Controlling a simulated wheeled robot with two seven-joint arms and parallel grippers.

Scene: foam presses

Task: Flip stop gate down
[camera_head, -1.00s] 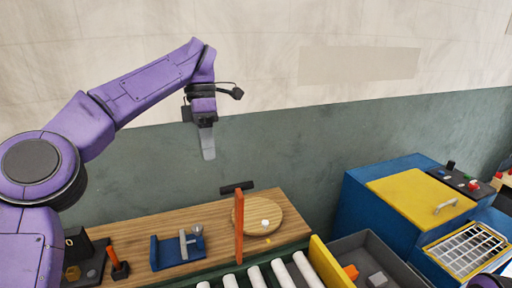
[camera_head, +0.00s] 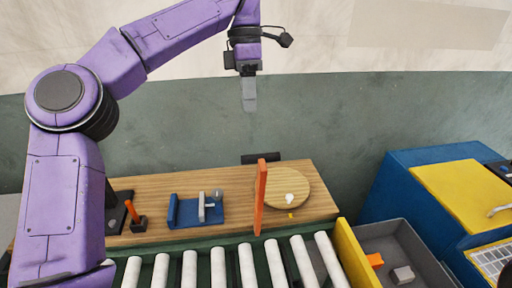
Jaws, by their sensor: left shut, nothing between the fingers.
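The stop gate appears to be the upright orange bar (camera_head: 261,198) at the back edge of the roller conveyor (camera_head: 218,268). It stands raised, in front of the wooden bench. My left gripper (camera_head: 249,106) hangs fingers down above and behind the bench, in front of the green wall band. It is shut and empty, well above the orange bar and apart from it. My right gripper is not in view.
The wooden bench (camera_head: 158,191) carries a blue fixture (camera_head: 190,211), a round wooden disc (camera_head: 290,181) and a small orange-handled item (camera_head: 134,213). A yellow plate (camera_head: 350,256) ends the conveyor. A grey bin (camera_head: 416,240) and a blue machine (camera_head: 393,188) stand at right.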

